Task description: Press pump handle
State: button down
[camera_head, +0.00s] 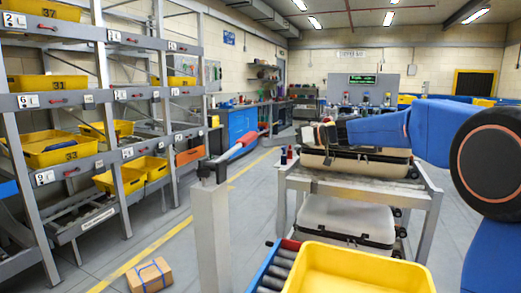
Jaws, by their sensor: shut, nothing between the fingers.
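The pump handle (241,146) is a lever with a red grip. It slopes up to the right from the top of a grey post (210,235) in the middle of the view. My blue arm reaches in from the right, and my gripper (312,134) is at its end. The gripper is shut and empty. In the picture it is to the right of the lever's raised end, with a gap between them. I cannot tell its exact depth relative to the handle.
A yellow tray (360,281) sits on a roller conveyor (281,266) at the bottom. A metal table (366,186) with cases stands behind it. Racks with yellow bins (52,147) line the left. A cardboard box (149,275) lies on the floor.

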jog(key=v, duration=0.4)
jog(key=shift+s+d+r, duration=0.1)
jog(key=shift+d+r, duration=0.1)
jog(key=shift+d, duration=0.1)
dwell(1.1)
jog(key=s+a+r+n+t, duration=0.1)
jog(key=s+r+n, duration=0.2)
jog(key=r, duration=0.6)
jog(key=shift+r+n+h, duration=0.25)
jog(key=shift+n+h, duration=0.15)
jog(key=shift+n, duration=0.2)
jog(key=shift+a, duration=0.1)
jog(key=w+a+f, duration=0.4)
jog(key=a+f, duration=0.2)
jog(key=a, duration=0.2)
jog(key=shift+a+f, duration=0.2)
jog(key=shift+a, duration=0.15)
